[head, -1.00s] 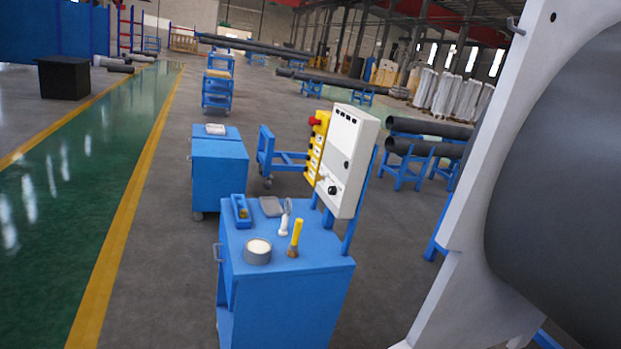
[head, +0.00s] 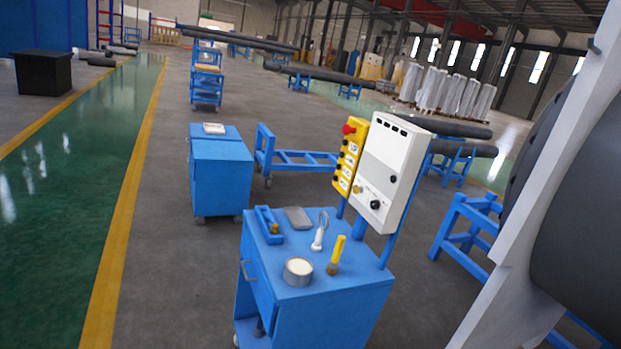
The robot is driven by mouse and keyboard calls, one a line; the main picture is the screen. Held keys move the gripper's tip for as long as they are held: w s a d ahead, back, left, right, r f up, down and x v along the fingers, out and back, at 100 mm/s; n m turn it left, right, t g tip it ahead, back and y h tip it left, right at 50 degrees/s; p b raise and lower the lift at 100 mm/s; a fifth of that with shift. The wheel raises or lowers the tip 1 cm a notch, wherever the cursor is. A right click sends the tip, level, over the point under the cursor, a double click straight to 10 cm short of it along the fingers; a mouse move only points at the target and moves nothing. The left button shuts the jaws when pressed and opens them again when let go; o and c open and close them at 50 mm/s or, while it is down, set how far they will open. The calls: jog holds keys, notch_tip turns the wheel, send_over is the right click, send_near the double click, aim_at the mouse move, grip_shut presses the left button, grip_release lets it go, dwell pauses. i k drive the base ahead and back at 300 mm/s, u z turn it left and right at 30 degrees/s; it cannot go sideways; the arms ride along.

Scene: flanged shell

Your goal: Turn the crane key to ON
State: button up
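A white control box (head: 391,172) stands on blue posts at the back of a blue cart (head: 322,279). Low on its front is a black round knob (head: 375,205), with a small brass-coloured key-like part (head: 358,189) to its left. Its lettering and the key position are too small to read. A yellow button pendant (head: 348,157) with a red button on top hangs at the box's left side. My gripper is not in the head view.
The cart top holds a tin (head: 298,270), a yellow-handled brush (head: 336,256), a white-handled tool (head: 319,232), a grey pad and a blue tray. A large flanged shell (head: 575,200) stands close on the right. Free floor lies left, beside another blue cabinet (head: 221,172).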

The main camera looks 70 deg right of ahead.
aim_at(356, 189)
jog(key=z, duration=0.05)
jog(key=i, duration=2.65)
jog(key=z, duration=3.7)
jog(key=i, duration=1.05)
jog(key=u, duration=0.05)
